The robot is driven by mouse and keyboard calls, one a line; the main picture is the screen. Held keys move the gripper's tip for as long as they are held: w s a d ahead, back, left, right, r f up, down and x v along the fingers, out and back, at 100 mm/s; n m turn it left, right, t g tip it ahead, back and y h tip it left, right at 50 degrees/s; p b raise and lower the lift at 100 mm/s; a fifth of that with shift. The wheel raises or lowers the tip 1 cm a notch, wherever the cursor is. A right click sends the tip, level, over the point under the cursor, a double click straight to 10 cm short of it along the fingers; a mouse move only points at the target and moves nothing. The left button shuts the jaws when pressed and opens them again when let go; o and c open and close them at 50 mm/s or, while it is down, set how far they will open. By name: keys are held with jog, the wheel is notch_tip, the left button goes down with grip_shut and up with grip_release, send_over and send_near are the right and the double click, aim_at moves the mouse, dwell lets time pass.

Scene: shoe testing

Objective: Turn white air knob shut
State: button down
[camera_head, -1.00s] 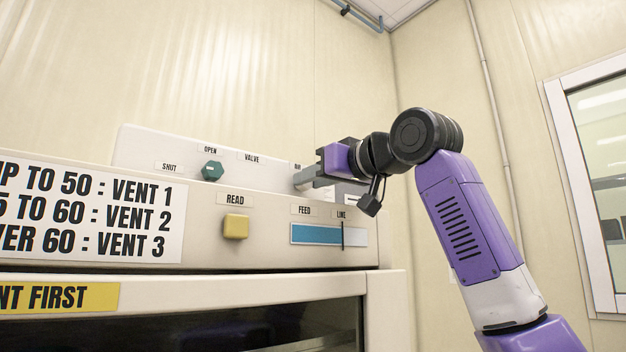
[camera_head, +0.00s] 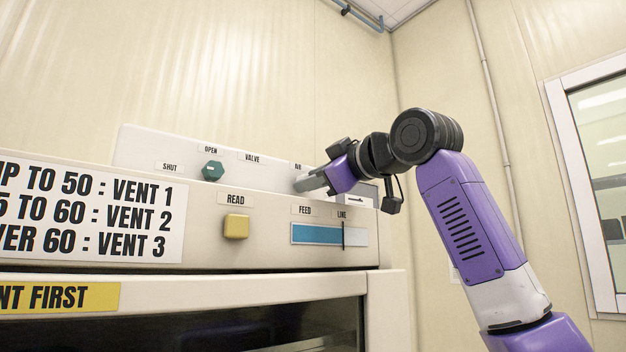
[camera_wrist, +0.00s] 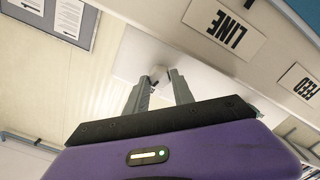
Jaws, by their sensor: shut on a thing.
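My gripper (camera_head: 312,184) is at the right end of the upper white panel (camera_head: 140,150), below the label reading AIR. In the wrist view, my gripper (camera_wrist: 160,82) has its two grey fingers on either side of the small white air knob (camera_wrist: 158,73) and is shut on it. The knob is mostly hidden by the fingers in the head view. My purple wrist is tilted about its own axis. I cannot read the knob's marker.
A green valve knob (camera_head: 212,171) sits left on the same panel, between SHUT and OPEN labels. Below are a yellow READ button (camera_head: 236,227) and a blue FEED bar (camera_head: 315,234) with a LINE mark. A window (camera_head: 595,180) is at right.

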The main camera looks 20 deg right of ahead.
jog(key=shift+n, duration=0.3)
jog(key=c, duration=1.1)
grip_release()
jog(key=b+v, duration=0.3)
jog(key=v, duration=0.3)
jog(key=shift+s+f, duration=0.1)
jog(key=shift+s, duration=0.2)
jog(key=shift+s+d, duration=0.25)
jog(key=shift+s, duration=0.35)
jog(key=shift+a, duration=0.1)
